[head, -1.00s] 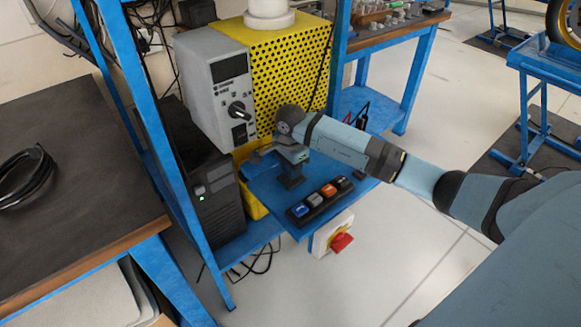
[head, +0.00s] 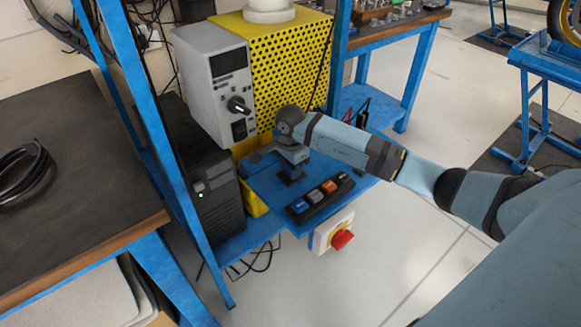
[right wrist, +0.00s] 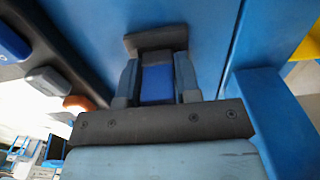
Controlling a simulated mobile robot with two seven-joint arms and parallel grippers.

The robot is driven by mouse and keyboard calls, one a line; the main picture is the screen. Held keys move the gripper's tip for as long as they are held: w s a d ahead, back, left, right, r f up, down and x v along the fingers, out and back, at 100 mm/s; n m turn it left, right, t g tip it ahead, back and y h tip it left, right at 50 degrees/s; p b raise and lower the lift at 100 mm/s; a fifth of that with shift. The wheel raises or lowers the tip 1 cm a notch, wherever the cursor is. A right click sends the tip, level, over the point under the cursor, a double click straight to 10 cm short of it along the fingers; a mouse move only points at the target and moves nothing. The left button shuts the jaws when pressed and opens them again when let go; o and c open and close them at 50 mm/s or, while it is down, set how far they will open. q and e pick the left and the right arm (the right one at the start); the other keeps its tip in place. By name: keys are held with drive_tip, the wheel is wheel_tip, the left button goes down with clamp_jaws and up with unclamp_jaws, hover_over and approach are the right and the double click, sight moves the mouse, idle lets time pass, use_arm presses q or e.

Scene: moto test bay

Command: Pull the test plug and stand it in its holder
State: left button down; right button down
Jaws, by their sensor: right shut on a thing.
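My right gripper (head: 291,163) points down over the blue shelf (head: 262,183) in front of the grey tester (head: 210,85). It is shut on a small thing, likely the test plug. In the right wrist view, my gripper (right wrist: 156,82) has its two fingers on either side of a blue and dark grey piece (right wrist: 156,88). A dark grey block (right wrist: 155,39) shows just beyond the fingertips; I cannot tell whether it is part of the plug or its holder. In the head view, a dark piece (head: 291,177) shows under the gripper at the shelf. My left gripper is not in view.
A switch strip (head: 320,198) with coloured buttons lies at the shelf's front edge, close to the gripper. A red knob (head: 342,239) sits below it. A yellow perforated housing (head: 285,65) stands behind. A blue post (head: 165,150) rises at the left.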

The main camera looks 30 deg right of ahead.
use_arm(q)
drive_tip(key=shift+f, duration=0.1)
use_arm(e)
drive_tip(key=shift+f, duration=0.1)
drive_tip(key=c, duration=0.7)
unclamp_jaws()
drive_tip(key=shift+c, duration=0.2)
drive_tip(key=shift+r, duration=0.25)
wheel_tip(320, 180, up, 6)
drive_tip(key=shift+f, duration=0.1)
drive_tip(key=shift+r+p, duration=0.3)
drive_tip(key=shift+r, duration=0.35)
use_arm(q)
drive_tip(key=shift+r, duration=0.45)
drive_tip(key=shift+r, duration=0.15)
